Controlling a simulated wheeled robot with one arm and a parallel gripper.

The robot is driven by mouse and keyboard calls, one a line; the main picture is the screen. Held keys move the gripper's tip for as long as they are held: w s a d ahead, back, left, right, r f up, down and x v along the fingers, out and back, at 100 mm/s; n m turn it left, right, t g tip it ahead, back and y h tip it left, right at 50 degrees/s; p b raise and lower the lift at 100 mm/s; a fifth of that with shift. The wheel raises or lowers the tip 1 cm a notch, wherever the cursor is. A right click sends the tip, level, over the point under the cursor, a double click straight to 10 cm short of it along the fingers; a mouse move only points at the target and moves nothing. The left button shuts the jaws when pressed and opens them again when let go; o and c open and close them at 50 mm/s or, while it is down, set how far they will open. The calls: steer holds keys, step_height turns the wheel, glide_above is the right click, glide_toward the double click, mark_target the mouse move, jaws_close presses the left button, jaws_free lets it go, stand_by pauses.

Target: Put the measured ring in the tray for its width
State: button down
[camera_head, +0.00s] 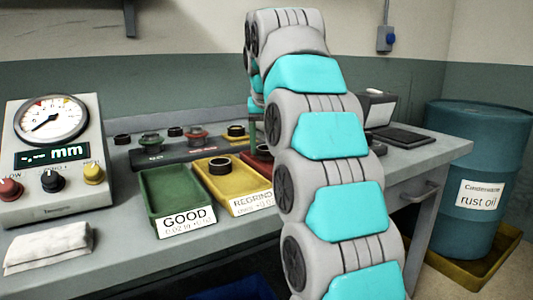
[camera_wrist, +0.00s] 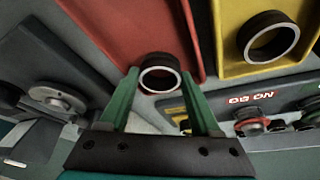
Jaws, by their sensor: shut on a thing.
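In the wrist view my gripper (camera_wrist: 160,78) has its two green fingers shut on a dark ring (camera_wrist: 160,75) with a bright end face. The held ring overlaps the near edge of the red tray (camera_wrist: 110,22); I cannot tell whether it touches the tray. In the head view my arm hides most of the red tray. The yellow REGRIND tray (camera_head: 236,204) has another dark ring (camera_head: 220,166) in it, also seen in the wrist view (camera_wrist: 268,38). The green GOOD tray (camera_head: 170,196) is empty. The gauge display (camera_head: 52,155) shows dashes and mm.
The gauge (camera_head: 58,195) and a folded white cloth (camera_head: 48,247) are at the left of the bench. Several rings and a dark fixture plate (camera_head: 150,157) stand behind the trays. A rust oil drum (camera_head: 475,150) stands right of the bench.

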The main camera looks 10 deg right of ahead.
steer(key=shift+f, duration=0.5)
steer(key=shift+f, duration=0.15)
steer(key=shift+c, duration=1.9)
jaws_free()
